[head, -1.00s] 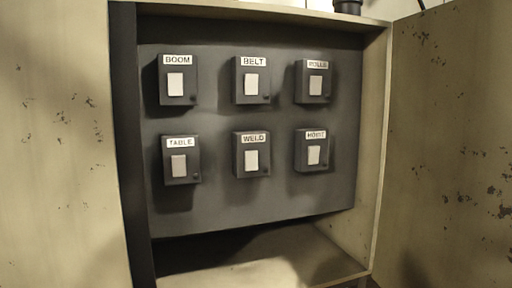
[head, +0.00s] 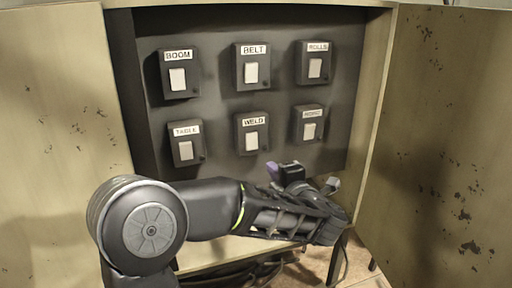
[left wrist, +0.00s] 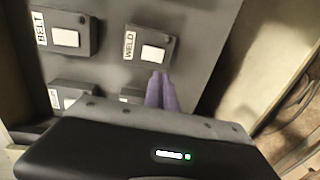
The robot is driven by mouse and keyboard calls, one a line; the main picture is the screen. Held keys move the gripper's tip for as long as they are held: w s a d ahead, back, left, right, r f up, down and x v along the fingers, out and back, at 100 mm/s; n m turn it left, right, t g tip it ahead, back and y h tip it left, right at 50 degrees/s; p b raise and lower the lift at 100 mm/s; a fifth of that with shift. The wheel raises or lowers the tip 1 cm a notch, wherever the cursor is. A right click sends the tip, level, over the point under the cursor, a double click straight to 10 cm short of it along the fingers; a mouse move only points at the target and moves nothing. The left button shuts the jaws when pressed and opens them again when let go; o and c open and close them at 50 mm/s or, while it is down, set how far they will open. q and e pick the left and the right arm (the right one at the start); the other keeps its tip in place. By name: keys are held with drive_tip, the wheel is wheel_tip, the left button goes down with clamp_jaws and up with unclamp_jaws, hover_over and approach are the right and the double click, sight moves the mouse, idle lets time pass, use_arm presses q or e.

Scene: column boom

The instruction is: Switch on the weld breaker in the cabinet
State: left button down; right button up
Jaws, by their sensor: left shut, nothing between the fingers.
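The weld breaker is a dark box labelled WELD (head: 251,133) with a pale rocker, in the lower row's middle on the cabinet's back panel. It also shows in the left wrist view (left wrist: 150,47). My left gripper (head: 272,168) is in front of and below this box in the head view. Its purple fingertips (left wrist: 161,77) are shut and empty, and overlap the edge of the WELD box near its rocker in the left wrist view. I cannot tell whether they touch it, or which way the rocker is set. My right gripper is not in view.
Similar boxes surround it: BOOM (head: 178,73), BELT (head: 252,66), ROLLS (head: 314,63), TABLE (head: 186,143) and one with a blurred label (head: 308,124) at the lower right. Open cabinet doors stand at left (head: 60,120) and right (head: 445,130).

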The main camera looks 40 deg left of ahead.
sight(252, 148)
use_arm(q)
drive_tip(key=shift+a, duration=0.1)
drive_tip(key=p+x, duration=0.3)
drive_tip(key=x, duration=1)
drive_tip(key=shift+w+a+f, duration=0.1)
drive_tip(key=shift+w+a, duration=0.15)
drive_tip(key=shift+a, duration=0.15)
drive_tip(key=shift+w+a+f+b, duration=0.15)
drive_tip(key=shift+f+b, duration=0.4)
drive_tip(key=shift+b, duration=0.65)
drive_tip(key=shift+r+p, duration=0.4)
drive_tip(key=shift+p, duration=0.05)
